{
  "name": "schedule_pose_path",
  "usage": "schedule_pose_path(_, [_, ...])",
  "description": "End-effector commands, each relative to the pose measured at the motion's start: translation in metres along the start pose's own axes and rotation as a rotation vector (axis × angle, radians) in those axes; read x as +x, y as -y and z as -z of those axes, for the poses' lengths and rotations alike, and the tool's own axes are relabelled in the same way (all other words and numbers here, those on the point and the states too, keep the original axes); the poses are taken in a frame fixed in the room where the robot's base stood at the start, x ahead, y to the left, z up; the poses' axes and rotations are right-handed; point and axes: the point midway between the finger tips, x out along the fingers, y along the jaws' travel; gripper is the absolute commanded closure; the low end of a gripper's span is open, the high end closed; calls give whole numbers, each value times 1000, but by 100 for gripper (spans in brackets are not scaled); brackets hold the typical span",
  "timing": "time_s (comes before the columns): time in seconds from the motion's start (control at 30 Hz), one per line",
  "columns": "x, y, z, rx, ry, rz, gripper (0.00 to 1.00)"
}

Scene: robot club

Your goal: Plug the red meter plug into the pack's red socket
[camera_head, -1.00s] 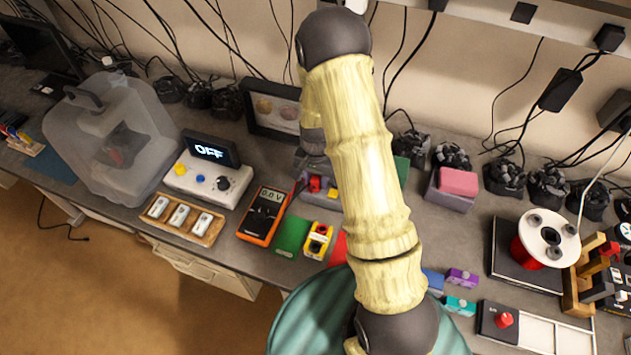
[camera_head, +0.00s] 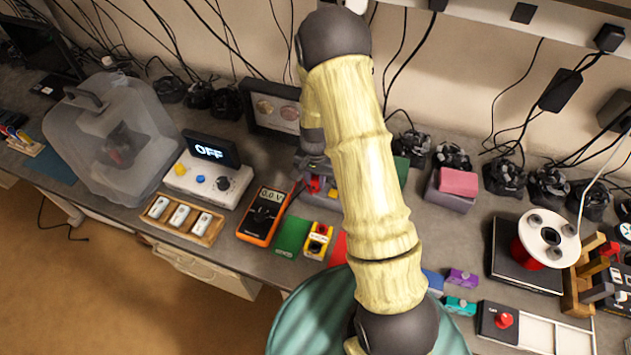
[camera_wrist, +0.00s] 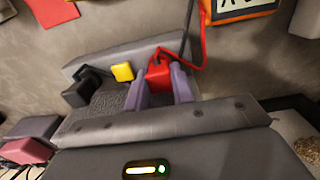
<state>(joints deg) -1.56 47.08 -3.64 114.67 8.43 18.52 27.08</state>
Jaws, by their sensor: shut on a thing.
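The red meter plug (camera_wrist: 158,76) is between the two purple fingers of my gripper (camera_wrist: 161,84), which is shut on it. The plug is at a grey holder in the wrist view (camera_wrist: 82,66); I cannot tell whether it still touches the holder. A red lead runs from the plug toward the orange meter (camera_wrist: 216,17). In the head view the meter (camera_head: 250,232) reads 0.0 V, and the red plug (camera_head: 315,184) shows beside my arm. The yellow pack (camera_head: 311,251), with red and black tops, stands between a green pad and a red pad.
A yellow block (camera_wrist: 122,72) and a black plug-like piece (camera_wrist: 76,94) sit at the same holder, left of my fingers. A white console (camera_head: 180,181) reading OFF and a wooden tray (camera_head: 157,224) are left of the meter. My arm hides the bench's middle.

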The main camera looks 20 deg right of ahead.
Motion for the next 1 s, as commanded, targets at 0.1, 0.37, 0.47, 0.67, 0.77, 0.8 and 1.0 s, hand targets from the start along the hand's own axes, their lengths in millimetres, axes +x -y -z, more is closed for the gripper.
schedule_pose_path(0.1, [-3,0,0,0,-1,0,98])
schedule_pose_path(0.37, [-7,0,0,0,-1,0,98])
schedule_pose_path(0.47, [-9,0,0,0,-1,0,98])
schedule_pose_path(0.67, [-12,0,0,0,-1,0,98])
schedule_pose_path(0.77, [-14,0,0,0,-1,0,98])
schedule_pose_path(0.8, [-14,0,0,0,-1,0,98])
schedule_pose_path(1.0, [-18,0,0,0,-1,0,98])
